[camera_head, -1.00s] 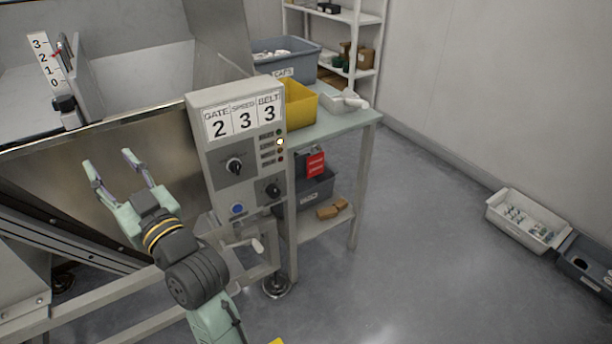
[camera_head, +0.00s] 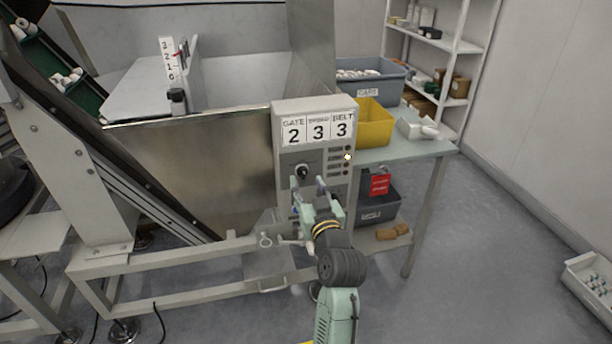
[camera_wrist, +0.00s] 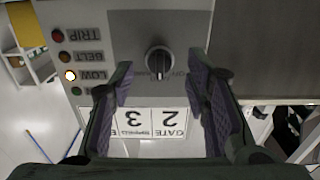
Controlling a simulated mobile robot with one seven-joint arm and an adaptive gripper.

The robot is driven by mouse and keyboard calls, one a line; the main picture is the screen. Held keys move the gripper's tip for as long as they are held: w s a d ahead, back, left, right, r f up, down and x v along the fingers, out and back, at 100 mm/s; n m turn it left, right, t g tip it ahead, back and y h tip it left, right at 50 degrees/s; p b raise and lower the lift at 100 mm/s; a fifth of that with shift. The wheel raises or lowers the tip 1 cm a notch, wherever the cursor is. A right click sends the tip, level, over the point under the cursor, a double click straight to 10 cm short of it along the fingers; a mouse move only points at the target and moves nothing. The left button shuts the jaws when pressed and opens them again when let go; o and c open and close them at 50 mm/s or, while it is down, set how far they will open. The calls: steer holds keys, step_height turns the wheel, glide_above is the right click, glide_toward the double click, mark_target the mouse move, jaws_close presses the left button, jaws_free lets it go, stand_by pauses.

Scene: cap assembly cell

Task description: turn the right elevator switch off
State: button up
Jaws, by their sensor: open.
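The grey control panel (camera_head: 314,108) carries a sign reading GATE 2, SPEED 3, BELT 3. A black rotary switch (camera_head: 302,171) sits on its face below the sign. The switch also shows in the wrist view (camera_wrist: 158,60), which is upside down, with a pale mark along its handle; its small lettering is too blurred to read. My gripper (camera_head: 308,184) is open and empty in front of the panel. In the wrist view the switch lies ahead, between the two spread fingers (camera_wrist: 160,84). The panel's lower part is hidden behind my gripper and arm.
A table (camera_head: 430,148) with a yellow bin (camera_head: 375,124) and a grey caps bin (camera_head: 392,88) stands right of the panel. A steel hopper (camera_head: 190,165) is to the left.

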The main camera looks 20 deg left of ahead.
mark_target(304, 178)
steer(key=shift+x, duration=1.6)
jaws_close()
